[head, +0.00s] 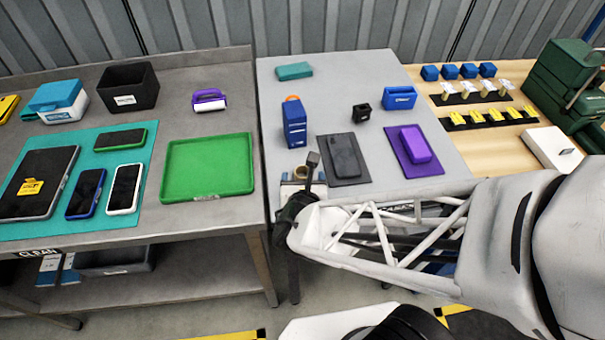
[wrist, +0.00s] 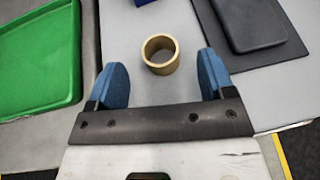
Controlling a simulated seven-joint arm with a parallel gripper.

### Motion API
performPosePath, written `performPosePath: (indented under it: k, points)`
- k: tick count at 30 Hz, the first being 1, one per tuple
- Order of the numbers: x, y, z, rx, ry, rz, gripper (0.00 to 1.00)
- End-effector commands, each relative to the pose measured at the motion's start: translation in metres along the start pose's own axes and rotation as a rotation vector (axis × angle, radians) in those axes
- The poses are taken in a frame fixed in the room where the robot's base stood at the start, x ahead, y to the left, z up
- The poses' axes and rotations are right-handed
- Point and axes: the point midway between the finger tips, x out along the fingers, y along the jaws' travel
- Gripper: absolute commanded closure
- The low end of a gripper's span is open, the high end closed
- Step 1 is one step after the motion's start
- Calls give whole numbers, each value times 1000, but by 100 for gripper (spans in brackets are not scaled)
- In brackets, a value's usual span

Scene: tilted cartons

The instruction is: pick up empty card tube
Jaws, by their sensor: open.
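The empty card tube (wrist: 160,54) is a short tan ring with an open top, upright on the grey table in the wrist view. It lies just beyond and between the two blue fingers of my gripper (wrist: 162,82), which are spread wide and empty. The tube does not appear to touch either finger. In the head view the tube (head: 301,172) is small and partly hidden behind my gripper (head: 300,183) near the front left edge of the middle table.
A green tray (head: 209,168) lies left, across a gap between tables. A dark mat (head: 338,180) with a dark phone-like block (head: 345,155) lies right of the tube. A blue box (head: 294,124) stands behind it. A purple block (head: 415,143) lies further right.

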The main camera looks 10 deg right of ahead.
Motion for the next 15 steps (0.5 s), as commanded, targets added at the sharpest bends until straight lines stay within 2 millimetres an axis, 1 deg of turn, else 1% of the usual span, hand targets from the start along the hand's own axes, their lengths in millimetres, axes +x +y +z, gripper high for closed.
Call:
performPosePath:
  k: [3, 9, 15]
  points:
    - [12, 0, -1, -1, 1, -2, 24]
    - [29, 0, 0, 0, 1, -1, 24]
    - [36, 0, 0, -1, 1, 0, 24]
